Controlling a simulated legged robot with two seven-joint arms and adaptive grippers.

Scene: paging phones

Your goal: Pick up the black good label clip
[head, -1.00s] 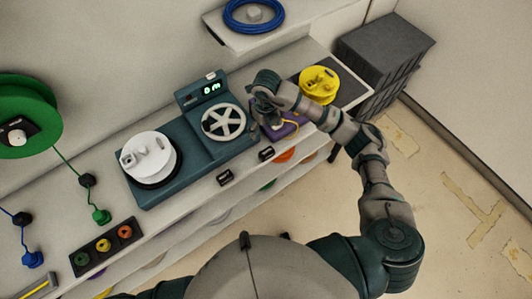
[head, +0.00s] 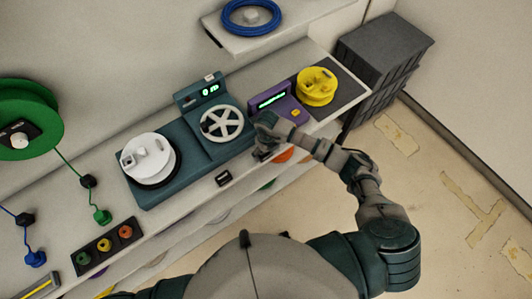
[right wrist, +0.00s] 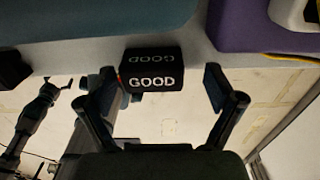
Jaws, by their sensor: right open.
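The black label clip (right wrist: 153,70) with white "GOOD" lettering sits on the front edge of the bench, near the middle of the right wrist view. My right gripper (right wrist: 157,88) is open, with one finger on each side of the clip and visible gaps between. In the head view my right gripper (head: 262,142) is at the bench's front edge, just right of the teal machine, and largely hides the clip there. A similar black clip (head: 223,179) sits further left on the edge; its lettering is too small to read. My left gripper is not in view.
The teal machine (head: 190,168) carries a white reel (head: 148,158) and a spoked wheel (head: 222,123). A purple device (head: 273,101) with a lit display and a yellow reel (head: 317,86) stand to the right. Open floor lies in front of the bench.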

